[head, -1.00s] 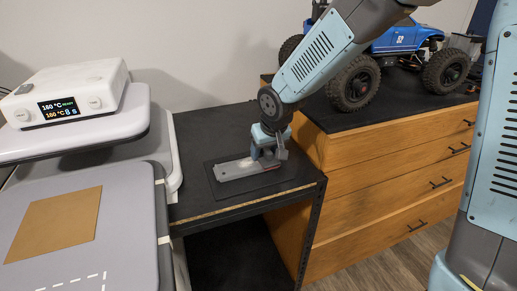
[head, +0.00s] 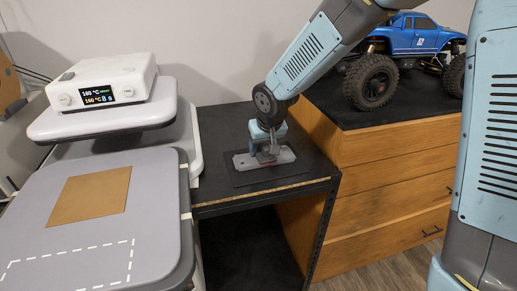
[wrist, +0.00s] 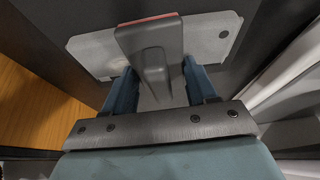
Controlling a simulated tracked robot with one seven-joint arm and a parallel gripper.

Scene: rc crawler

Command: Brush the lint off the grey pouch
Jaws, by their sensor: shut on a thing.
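The grey pouch (head: 243,162) lies flat on a dark mat on the black table. In the wrist view the pouch (wrist: 92,50) spans the top, with a small dark round spot near its right end. My gripper (head: 266,150) is low over the middle of the pouch. In the wrist view my gripper (wrist: 161,88) has its two blue fingers on either side of a dark grey brush (wrist: 150,45) with a red edge, and is shut on it. The brush hides the middle of the pouch. I cannot make out lint, or whether the brush touches the pouch.
A heat press (head: 108,118) with a brown sheet (head: 90,195) on its lower plate stands left of the table. A wooden drawer cabinet (head: 375,185) stands to the right, bearing a blue RC crawler (head: 410,45). The dark mat (head: 240,180) shows around the pouch.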

